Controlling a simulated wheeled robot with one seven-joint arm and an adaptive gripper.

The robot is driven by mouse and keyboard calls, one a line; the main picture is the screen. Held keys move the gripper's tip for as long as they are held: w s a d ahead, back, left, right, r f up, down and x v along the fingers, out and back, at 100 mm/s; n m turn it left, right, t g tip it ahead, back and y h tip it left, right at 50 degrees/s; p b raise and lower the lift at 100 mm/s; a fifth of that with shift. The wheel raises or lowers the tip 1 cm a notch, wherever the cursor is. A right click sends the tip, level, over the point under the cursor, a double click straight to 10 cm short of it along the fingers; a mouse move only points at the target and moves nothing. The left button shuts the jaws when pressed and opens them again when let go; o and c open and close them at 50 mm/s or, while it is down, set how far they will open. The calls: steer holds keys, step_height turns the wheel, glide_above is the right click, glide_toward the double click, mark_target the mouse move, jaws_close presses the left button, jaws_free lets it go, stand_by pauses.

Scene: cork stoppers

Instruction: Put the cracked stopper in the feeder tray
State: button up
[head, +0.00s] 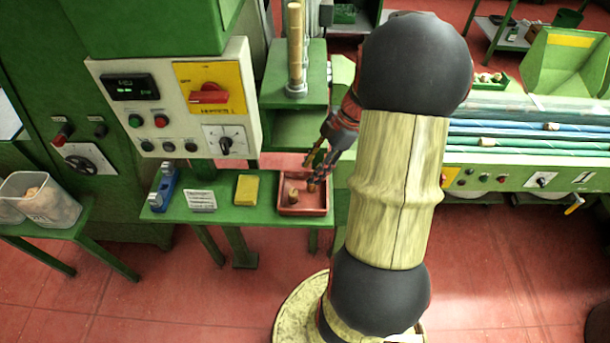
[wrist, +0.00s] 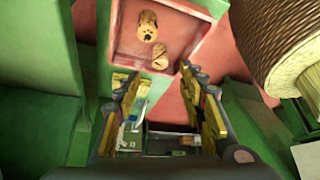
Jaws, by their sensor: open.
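A red tray (head: 303,212) sits on the green bench and also shows at the top of the wrist view (wrist: 192,30). Two cork stoppers lie in it. One stopper (wrist: 148,26) has dark marks on its end face. The other stopper (wrist: 160,57) lies nearer my fingers, with a thin dark line on its end that may be a crack. One stopper (head: 293,194) shows clearly in the head view; my fingers partly cover the rest. My gripper (head: 315,172) is open and empty, just above the right part of the tray; its fingers (wrist: 156,76) are spread on either side below the nearer stopper.
A yellow block (head: 247,189), a white label card (head: 201,200) and a blue device (head: 163,188) stand left of the tray. A control panel (head: 175,100) rises behind. A cork column (head: 296,45) stands behind the tray. A clear tub (head: 40,200) is far left.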

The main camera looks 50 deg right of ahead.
steer(key=a+r+m+h, duration=0.4)
steer(key=a+r+m, duration=0.2)
steer(key=a+r, duration=0.8)
steer(key=s+a+r+m+t, duration=0.1)
steer(key=s+a+r+m, duration=0.1)
steer(key=a, duration=0.4)
steer(key=s+a+r+m+t+h, duration=0.1)
steer(key=s+a+r+m, duration=0.1)
steer(key=a, duration=0.4)
steer(key=shift+s+a+m+t, duration=0.4)
steer(key=shift+s+m, duration=0.4)
steer(key=shift+m, duration=0.5)
steer(key=shift+r, duration=0.1)
